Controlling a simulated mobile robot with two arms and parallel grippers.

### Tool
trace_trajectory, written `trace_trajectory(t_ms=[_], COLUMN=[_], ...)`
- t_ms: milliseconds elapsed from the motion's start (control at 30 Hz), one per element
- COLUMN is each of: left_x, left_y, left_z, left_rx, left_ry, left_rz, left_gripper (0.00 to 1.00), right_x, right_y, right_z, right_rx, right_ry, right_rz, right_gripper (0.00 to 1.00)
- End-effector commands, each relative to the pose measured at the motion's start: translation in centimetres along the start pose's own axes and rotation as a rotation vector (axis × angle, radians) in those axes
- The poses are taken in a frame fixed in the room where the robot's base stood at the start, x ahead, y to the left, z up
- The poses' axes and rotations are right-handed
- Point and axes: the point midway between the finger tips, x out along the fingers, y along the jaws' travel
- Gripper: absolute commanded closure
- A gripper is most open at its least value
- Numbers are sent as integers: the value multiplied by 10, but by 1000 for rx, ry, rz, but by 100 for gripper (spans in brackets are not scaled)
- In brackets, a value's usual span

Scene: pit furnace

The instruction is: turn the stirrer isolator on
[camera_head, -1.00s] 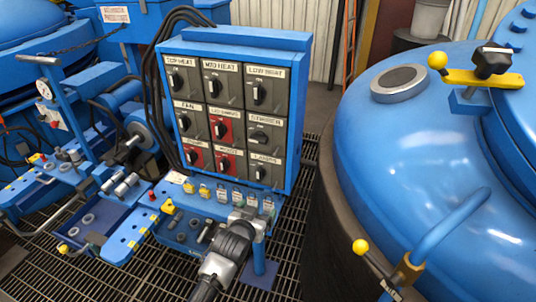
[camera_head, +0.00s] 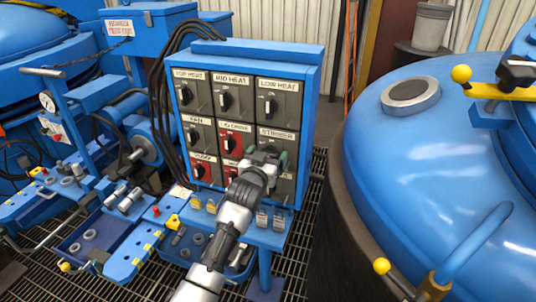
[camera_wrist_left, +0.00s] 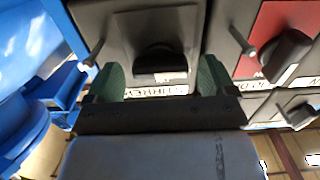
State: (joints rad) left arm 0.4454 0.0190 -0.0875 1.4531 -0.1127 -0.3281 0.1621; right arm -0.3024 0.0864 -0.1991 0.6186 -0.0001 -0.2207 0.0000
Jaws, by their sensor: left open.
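The stirrer isolator is a grey switch unit (camera_head: 279,134) in the right column, middle row of the blue panel. Its label shows just above my left gripper (camera_head: 268,157), which hides its knob in the head view. In the left wrist view the unit's black knob (camera_wrist_left: 160,60) lies between the two green fingertips of my left gripper (camera_wrist_left: 160,78). The gripper is open, with a gap on each side of the knob. The label shows upside down below the knob. I cannot tell whether the fingers reach down beside the knob. My right gripper is not in view.
Other grey and red isolators surround it, including a red one (camera_head: 235,139) to its left. Padlocks and tags (camera_head: 262,217) sit on the shelf below. A blue furnace vessel (camera_head: 440,170) stands to the right, past a narrow gap. Black cables (camera_head: 158,100) run down the panel's left side.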

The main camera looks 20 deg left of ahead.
Motion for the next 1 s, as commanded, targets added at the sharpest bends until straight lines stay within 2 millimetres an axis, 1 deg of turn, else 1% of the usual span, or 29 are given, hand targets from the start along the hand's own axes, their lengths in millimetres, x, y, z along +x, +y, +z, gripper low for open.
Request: trace_trajectory(t_ms=[100,367,600,700,1000], left_x=[5,6,5,5,5], left_y=[0,0,0,0,0], left_z=[0,0,0,0,0], left_rx=[0,0,0,1,45], left_ry=[-1,-1,-1,-1,-1], left_rz=[0,0,0,0,0], left_gripper=[15,15,52,64,64], right_x=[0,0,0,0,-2], right_y=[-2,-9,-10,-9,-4], right_z=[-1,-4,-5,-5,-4], right_rx=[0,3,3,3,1], right_ry=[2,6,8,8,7], right_rz=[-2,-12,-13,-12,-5], right_gripper=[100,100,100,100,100])
